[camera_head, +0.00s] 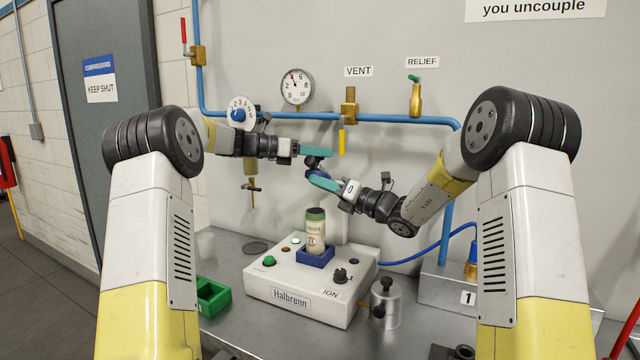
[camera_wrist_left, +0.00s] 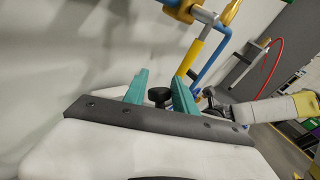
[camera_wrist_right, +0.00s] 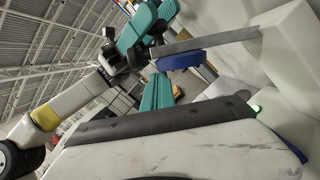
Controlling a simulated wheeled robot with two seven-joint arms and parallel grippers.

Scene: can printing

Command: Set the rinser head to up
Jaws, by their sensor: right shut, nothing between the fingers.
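The blue rinser head (camera_head: 313,173) is above the white machine, partly hidden by my right gripper in the head view. In the right wrist view the rinser head (camera_wrist_right: 181,62) sits under a grey bracket (camera_wrist_right: 215,41). A black knob (camera_wrist_left: 158,95) lies between the fingers of my left gripper (camera_wrist_left: 161,84) in the left wrist view; I cannot tell whether they touch it. The left gripper (camera_head: 315,148) is open, just above the rinser head. My right gripper (camera_head: 322,182) is shut and empty, close beside the rinser head; its fingers (camera_wrist_right: 157,92) are together in the right wrist view.
The white machine (camera_head: 310,290) carries a can with a green top (camera_head: 316,232) in a blue holder (camera_head: 315,256), below both grippers. Behind are a blue pipe (camera_head: 400,118), a yellow vent handle (camera_head: 341,142) and a gauge (camera_head: 297,88). A green tray (camera_head: 214,295) lies at left.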

